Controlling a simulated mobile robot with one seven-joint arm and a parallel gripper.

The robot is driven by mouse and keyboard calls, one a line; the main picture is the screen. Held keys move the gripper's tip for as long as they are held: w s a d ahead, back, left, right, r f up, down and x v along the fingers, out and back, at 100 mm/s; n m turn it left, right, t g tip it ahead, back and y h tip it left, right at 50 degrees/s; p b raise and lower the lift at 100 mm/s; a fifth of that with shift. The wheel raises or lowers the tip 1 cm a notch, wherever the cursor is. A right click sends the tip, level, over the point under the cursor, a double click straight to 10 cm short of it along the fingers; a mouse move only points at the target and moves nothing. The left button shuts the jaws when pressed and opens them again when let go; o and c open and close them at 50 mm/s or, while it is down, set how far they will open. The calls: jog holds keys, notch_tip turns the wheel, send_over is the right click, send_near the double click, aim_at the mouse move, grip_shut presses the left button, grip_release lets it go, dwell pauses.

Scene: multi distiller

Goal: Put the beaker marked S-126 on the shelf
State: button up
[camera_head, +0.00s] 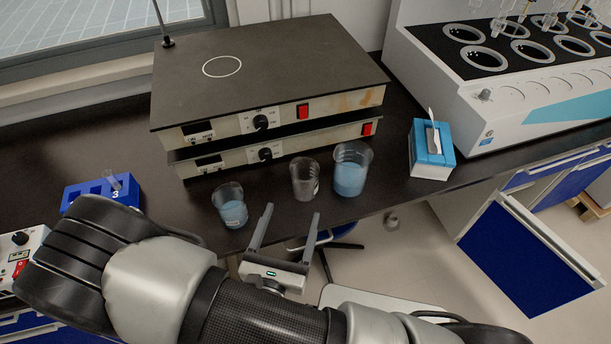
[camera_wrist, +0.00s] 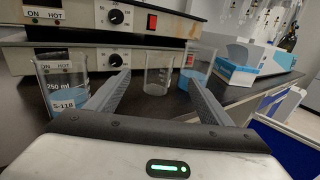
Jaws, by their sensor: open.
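Three beakers stand on the dark bench top. The left beaker (camera_head: 230,207) holds blue liquid; in the wrist view it (camera_wrist: 62,88) carries "250 ml" and a small label that looks like S-116, its digits hard to read. The middle beaker (camera_head: 304,180) looks empty, and no label is readable on it. The right beaker (camera_head: 351,172) is larger and holds blue liquid; no label is readable. My gripper (camera_head: 291,211) is open and empty at the bench's front edge. In the wrist view the middle beaker (camera_wrist: 158,76) appears beyond and between the fingertips (camera_wrist: 157,84). I cannot identify a shelf.
Two stacked hot plates (camera_head: 280,62) stand behind the beakers. A blue tube rack (camera_head: 92,194) is at the left, a blue-and-white tissue box (camera_head: 430,160) at the right. A white water bath (camera_head: 510,90) is at the back right.

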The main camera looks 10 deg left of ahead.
send_near(308, 162)
jog(key=w, duration=0.4)
jog(key=shift+d+f, duration=0.1)
jog(key=shift+f, duration=0.15)
jog(key=shift+w+r, duration=0.15)
jog(key=shift+w, duration=2.9)
jog(key=shift+r, duration=0.1)
jog(key=c, duration=1.3)
